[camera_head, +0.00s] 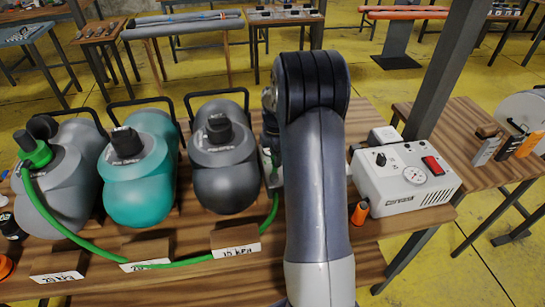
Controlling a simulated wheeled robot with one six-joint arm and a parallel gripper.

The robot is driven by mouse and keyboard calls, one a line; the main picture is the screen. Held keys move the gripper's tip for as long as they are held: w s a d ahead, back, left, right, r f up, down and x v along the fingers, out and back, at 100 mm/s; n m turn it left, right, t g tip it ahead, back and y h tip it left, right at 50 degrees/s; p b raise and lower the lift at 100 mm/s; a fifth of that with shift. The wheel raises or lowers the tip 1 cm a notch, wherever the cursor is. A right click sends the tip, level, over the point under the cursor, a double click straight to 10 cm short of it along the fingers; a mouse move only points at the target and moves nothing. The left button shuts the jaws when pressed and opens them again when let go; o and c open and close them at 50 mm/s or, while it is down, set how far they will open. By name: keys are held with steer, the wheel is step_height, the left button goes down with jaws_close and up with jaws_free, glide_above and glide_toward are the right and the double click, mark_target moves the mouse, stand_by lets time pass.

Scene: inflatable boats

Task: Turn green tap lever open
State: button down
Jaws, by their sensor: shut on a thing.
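My arm rises through the middle of the view and bends over and away at its top, covering much of the bench behind it. Only a dark sliver of my gripper (270,130) shows past the arm's left edge, low over the bench. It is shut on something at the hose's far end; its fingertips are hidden. The green tap lever is not visible; the place where the green hose (274,212) ends, beside a pale metal part (267,163), is mostly behind my arm. A green fitting (34,151) joins the hose's other end to the left grey pump bottle.
A teal bottle (137,180) and a dark grey bottle (224,165) stand close left of my arm on the wooden bench (200,280). A white Corvane box (408,178) with a gauge and an orange cylinder (360,213) stand right. A dark post (445,70) rises behind.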

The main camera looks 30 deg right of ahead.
steer(key=m, duration=0.1)
steer(key=s+d+m, duration=0.1)
steer(key=m, duration=0.2)
steer(key=shift+s+d+m+b, duration=0.25)
steer(key=shift+d+m+b, duration=0.05)
steer(key=shift+s+d+m, duration=0.2)
steer(key=shift+s+m, duration=0.25)
steer(key=shift+m, duration=0.6)
steer(key=shift+s+d+m, duration=0.2)
steer(key=shift+s+m, duration=0.25)
steer(key=shift+m, duration=0.6)
steer(key=c, duration=1.2)
jaws_free()
steer(key=shift+c, duration=0.2)
step_height(320, 180, up, 11)
steer(key=shift+b, duration=0.45)
steer(key=shift+f, duration=0.15)
